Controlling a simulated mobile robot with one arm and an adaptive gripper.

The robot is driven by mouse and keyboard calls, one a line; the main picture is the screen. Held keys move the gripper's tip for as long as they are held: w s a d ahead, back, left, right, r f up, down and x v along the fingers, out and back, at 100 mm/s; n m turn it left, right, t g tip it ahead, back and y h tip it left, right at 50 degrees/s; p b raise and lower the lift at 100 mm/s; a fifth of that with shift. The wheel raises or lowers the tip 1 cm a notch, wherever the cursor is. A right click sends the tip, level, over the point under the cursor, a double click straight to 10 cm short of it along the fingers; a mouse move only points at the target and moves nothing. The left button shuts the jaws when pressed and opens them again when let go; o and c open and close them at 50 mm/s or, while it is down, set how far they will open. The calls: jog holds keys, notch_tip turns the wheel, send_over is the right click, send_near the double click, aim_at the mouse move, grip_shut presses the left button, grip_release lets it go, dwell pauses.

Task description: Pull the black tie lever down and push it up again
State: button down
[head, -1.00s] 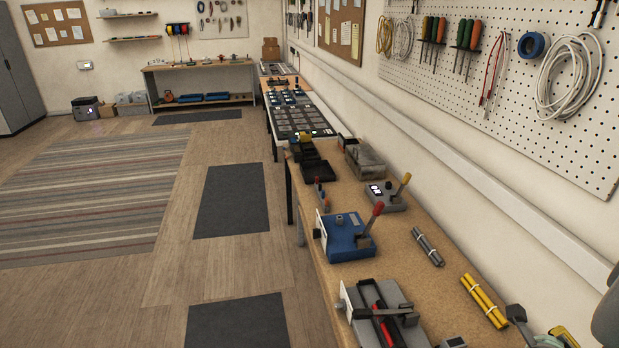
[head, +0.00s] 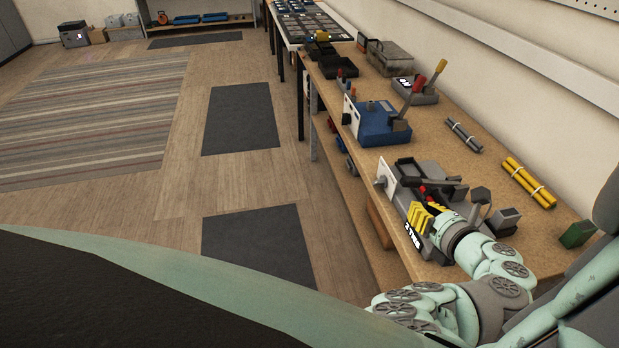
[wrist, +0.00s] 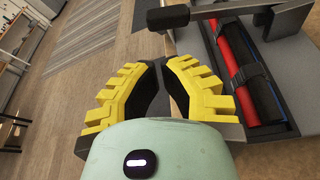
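The black tie lever has a black grip (wrist: 167,18) on a grey arm in the wrist view. The arm lies across the top of a grey device (wrist: 287,55), above a red and black bundle (wrist: 228,60). In the head view the lever (head: 428,182) is small and partly crowded by my gripper (head: 418,212). My gripper, with yellow ridged fingers, is over the near part of the device. In the wrist view its fingertips (wrist: 161,68) point toward the grip, apart from it, with a narrow empty gap between them.
A blue device (head: 375,125) with a red lever stands behind. A grey bundle (head: 464,135) and a yellow bundle (head: 529,182) lie on the bench (head: 495,160) to the right. A green block (head: 577,234) is near the front right. Open floor lies left of the bench.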

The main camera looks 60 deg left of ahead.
aim_at(432, 183)
jog(key=b+x, duration=0.2)
jog(key=x, duration=0.6)
